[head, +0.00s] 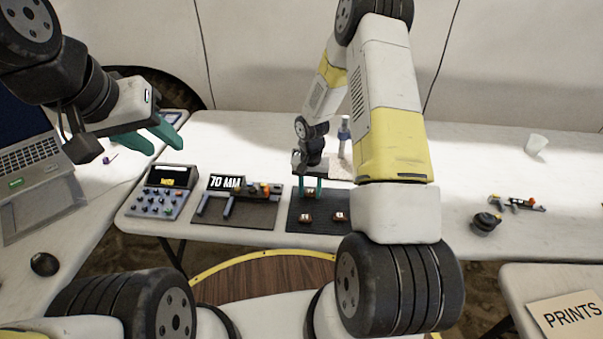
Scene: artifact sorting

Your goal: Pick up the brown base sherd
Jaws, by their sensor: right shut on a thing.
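My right gripper (311,187) points down over the dark mat (295,226), its teal fingers shut on a small brown sherd (308,191) with a pale mark. The sherd is at or just above the mat; I cannot tell if it touches. Two similar reddish-brown pieces lie on the mat nearer to me, one at left (305,217) and one at right (340,216). They are too small to tell which is a base sherd. My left gripper (153,138) is open and empty above the left part of the table, away from the mat.
A bottle (344,132) stands behind the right gripper. A white cup (536,145) and dark round object (486,222) are at right. The table's right-middle is clear.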

